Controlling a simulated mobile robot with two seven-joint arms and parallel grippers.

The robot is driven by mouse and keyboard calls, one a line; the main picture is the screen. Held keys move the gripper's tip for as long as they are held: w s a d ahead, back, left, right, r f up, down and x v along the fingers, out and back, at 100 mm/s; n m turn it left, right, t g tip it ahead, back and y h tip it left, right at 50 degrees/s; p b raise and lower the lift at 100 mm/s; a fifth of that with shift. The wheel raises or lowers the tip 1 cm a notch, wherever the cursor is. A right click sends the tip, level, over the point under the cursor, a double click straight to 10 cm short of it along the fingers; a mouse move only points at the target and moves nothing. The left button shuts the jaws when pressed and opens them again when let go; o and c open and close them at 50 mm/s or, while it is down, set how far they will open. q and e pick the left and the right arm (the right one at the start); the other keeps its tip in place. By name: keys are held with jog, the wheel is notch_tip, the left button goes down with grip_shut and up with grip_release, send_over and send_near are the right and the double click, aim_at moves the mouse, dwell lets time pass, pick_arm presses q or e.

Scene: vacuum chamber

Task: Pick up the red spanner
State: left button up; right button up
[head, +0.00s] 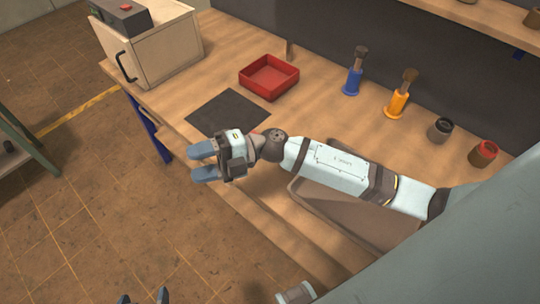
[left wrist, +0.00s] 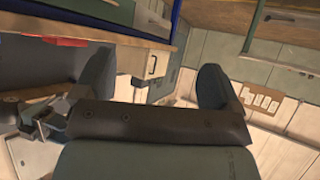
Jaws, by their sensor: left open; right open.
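I cannot make out a red spanner clearly in either view. A small reddish patch (head: 262,130) shows at the edge of the dark mat (head: 222,110), mostly hidden behind my right wrist. My right gripper (head: 202,163) is open and empty, held over the table's front edge, just in front of the mat. My left gripper (head: 144,297) shows only its fingertips at the bottom of the head view, low and away from the table. In the left wrist view it is open (left wrist: 160,85), with nothing between its fingers.
A red tray (head: 269,87) stands behind the mat. A wooden box (head: 165,50) is at the back left. Blue (head: 352,82) and orange (head: 397,105) brush holders and two small pots stand to the right. A brownish tray (head: 375,228) lies under my right arm.

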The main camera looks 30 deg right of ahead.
jog(key=w+d+f+n+g+h+b, duration=0.2)
jog(key=d+f+n+g+h+b, duration=0.1)
jog(key=f+n+g+h, duration=0.25)
jog(key=w+d+f+t+h+b, duration=0.1)
jog(key=w+d+h, duration=0.2)
jog(key=d+h, duration=0.3)
jog(key=w+d+n+t+h+b, duration=0.1)
jog(key=w+d+h+b, duration=0.15)
jog(key=d, duration=0.45)
jog(key=w+d+f+t+h+b, duration=0.1)
jog(key=w+d+t+h, duration=0.1)
jog(key=w+d+h, duration=0.4)
jog(key=shift+g+y, duration=0.25)
jog(key=shift+y, duration=0.05)
jog(key=f, duration=0.2)
jog(key=s+d+f, duration=0.1)
jog(key=f, duration=0.2)
jog(key=s+f, duration=0.1)
jog(key=f, duration=0.1)
jog(key=shift+d+f, duration=0.15)
jog(key=shift+f, duration=0.2)
jog(key=shift+s+f, duration=0.1)
jog(key=shift+f, duration=0.65)
jog(key=f, duration=0.4)
jog(key=shift+a+f, duration=0.2)
grip_shut()
jog(key=shift+r, duration=0.15)
